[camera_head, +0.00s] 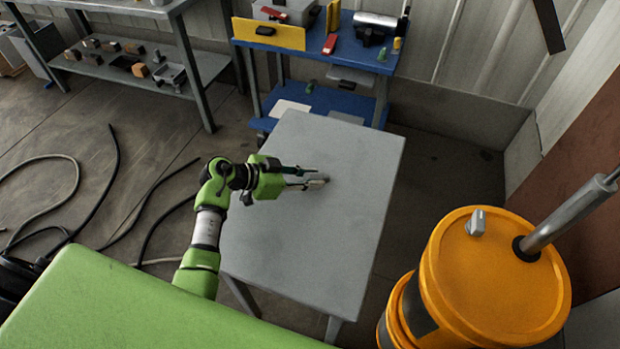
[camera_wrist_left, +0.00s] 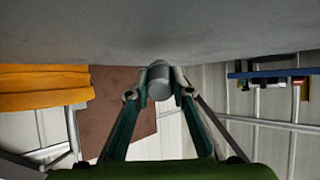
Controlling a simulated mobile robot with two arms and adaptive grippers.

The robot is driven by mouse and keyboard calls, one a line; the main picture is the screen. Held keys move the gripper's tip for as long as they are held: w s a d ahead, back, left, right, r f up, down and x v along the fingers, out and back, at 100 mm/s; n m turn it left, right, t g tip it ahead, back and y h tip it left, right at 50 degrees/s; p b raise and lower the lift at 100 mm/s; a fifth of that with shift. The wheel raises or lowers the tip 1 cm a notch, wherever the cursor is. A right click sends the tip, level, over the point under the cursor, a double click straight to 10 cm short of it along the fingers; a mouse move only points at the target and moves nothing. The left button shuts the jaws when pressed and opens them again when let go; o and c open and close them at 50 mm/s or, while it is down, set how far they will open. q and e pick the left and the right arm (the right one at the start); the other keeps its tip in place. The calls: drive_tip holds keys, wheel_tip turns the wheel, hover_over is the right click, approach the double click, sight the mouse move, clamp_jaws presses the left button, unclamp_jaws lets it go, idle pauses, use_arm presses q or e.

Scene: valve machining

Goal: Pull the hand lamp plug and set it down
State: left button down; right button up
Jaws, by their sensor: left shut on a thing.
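My left gripper (camera_head: 316,177) reaches from the left over the grey table (camera_head: 290,240). In the left wrist view, my left gripper (camera_wrist_left: 160,76) is shut on a short grey cylindrical thing, which I take for the hand lamp plug (camera_wrist_left: 160,86). The plug (camera_head: 319,183) shows small between the fingertips in the head view, low over the tabletop. I cannot tell whether it touches the surface. No lamp or socket can be made out near it. My right gripper is not in view.
The tabletop around my gripper is bare. A blue workbench (camera_head: 375,62) with tools stands behind it. An orange drum (camera_head: 490,285) with a grey rod stands at the right. Dark cables (camera_head: 110,195) lie on the floor at the left. A shelf rack (camera_head: 190,75) stands back left.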

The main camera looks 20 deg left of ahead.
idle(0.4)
use_arm(q)
drive_tip(key=shift+f+p, duration=0.35)
drive_tip(key=shift+f, duration=0.05)
idle(0.4)
drive_tip(key=c, duration=1.7)
unclamp_jaws()
drive_tip(key=shift+s+a, duration=0.1)
drive_tip(key=v, duration=1.2)
